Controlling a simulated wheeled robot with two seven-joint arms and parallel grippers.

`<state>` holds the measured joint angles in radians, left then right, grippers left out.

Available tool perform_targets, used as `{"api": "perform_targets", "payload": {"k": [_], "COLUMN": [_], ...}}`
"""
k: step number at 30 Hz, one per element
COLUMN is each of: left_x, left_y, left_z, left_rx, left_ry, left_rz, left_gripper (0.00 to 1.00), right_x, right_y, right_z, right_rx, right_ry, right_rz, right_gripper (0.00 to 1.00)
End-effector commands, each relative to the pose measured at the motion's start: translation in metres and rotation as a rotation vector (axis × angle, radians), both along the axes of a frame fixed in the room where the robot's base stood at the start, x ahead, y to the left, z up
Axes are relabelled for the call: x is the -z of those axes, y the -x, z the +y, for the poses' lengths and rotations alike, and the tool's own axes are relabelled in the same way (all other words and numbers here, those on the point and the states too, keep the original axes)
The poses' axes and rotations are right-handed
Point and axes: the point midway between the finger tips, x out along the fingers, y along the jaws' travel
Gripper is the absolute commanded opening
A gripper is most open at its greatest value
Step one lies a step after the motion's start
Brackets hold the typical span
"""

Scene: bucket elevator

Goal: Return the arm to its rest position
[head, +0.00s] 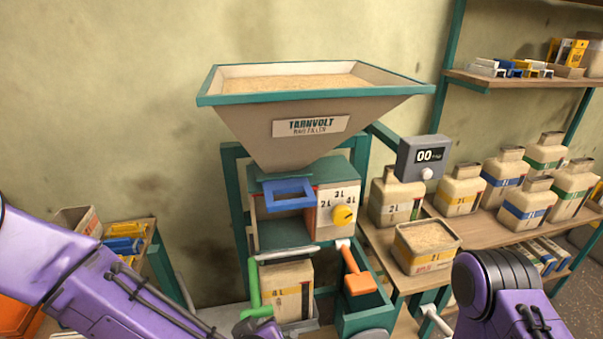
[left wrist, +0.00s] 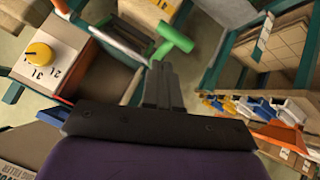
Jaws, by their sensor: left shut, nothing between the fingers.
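My left arm (head: 110,270) reaches in from the left of the head view, down to the bottom edge by the filler. In the left wrist view my left gripper (left wrist: 161,68) is shut and empty. Its fingertips lie just below the green handle (left wrist: 174,38) in that picture; I cannot tell whether they touch it. In the head view the green handle (head: 254,290) stands upright left of a paper bag (head: 287,285) in the filler. My right arm (head: 500,295) is folded at the lower right; its gripper is out of view.
The filler's hopper (head: 310,110) holds grain. An orange lever (head: 357,272) and a yellow dial (head: 343,215) are on the filler's front. A filled open bag (head: 425,246) and several closed bags stand on the right shelf. A low shelf (head: 135,240) with boxes is at left.

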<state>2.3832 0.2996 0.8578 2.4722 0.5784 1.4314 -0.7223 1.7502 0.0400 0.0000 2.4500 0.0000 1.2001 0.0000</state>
Motion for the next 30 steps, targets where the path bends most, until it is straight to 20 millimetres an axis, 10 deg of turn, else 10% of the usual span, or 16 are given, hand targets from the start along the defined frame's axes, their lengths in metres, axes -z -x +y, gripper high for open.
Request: {"api": "perform_targets", "payload": {"k": [5, 12, 19, 30], "left_x": [0.121, 0.254, 0.29, 0.291], "left_y": [0.014, 0.113, 0.182, 0.187], "left_z": [0.058, 0.17, 0.222, 0.221], "left_rx": [-0.125, -0.164, -0.14, -0.141], "left_ry": [0.097, -0.043, -0.193, -0.192], "left_rz": [0.109, 0.382, 0.542, 0.55], "left_gripper": [0.0, 0.0, 0.0, 0.0], "right_x": [0.012, 0.027, 0.034, 0.033], "right_y": [0.0, 0.0, 0.0, 0.0], "right_z": [0.0, 0.0, 0.0, 0.0], "right_rx": [0.0, 0.0, 0.0, 0.0], "right_ry": [0.0, 0.0, 0.0, 0.0], "right_rz": [0.0, 0.0, 0.0, 0.0], "right_gripper": [0.0, 0.0, 0.0, 0.0]}}
